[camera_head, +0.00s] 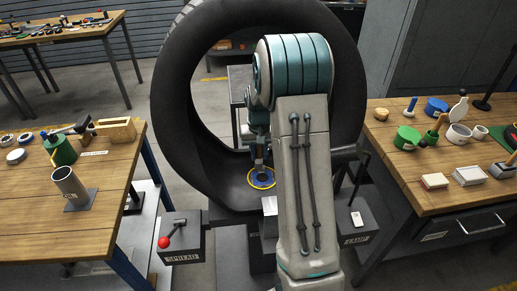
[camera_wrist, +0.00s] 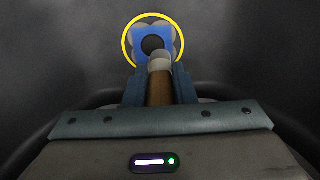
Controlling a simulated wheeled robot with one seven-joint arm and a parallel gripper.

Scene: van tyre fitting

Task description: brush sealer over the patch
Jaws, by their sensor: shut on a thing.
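The blue patch (camera_wrist: 139,34) lies inside a yellow ring on the tyre's dark inner wall; it also shows low inside the tyre in the head view (camera_head: 262,179). Pale rounded shapes show around the blue in the wrist view. My gripper (camera_wrist: 160,90) is shut on a brush (camera_wrist: 160,85) with a brown handle and a pale collar. The brush points at the patch. A dark round spot shows over the patch's middle; I cannot tell whether it is the bristles or part of the patch, or whether they touch. In the head view my gripper (camera_head: 260,158) is just above the patch.
The big tyre (camera_head: 177,100) stands upright around my arm. A left bench (camera_head: 110,180) holds a green can (camera_head: 62,151) and a metal cylinder (camera_head: 70,186). A right bench (camera_head: 420,185) holds several pots and boxes. A red-knobbed lever (camera_head: 165,242) stands at the front left.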

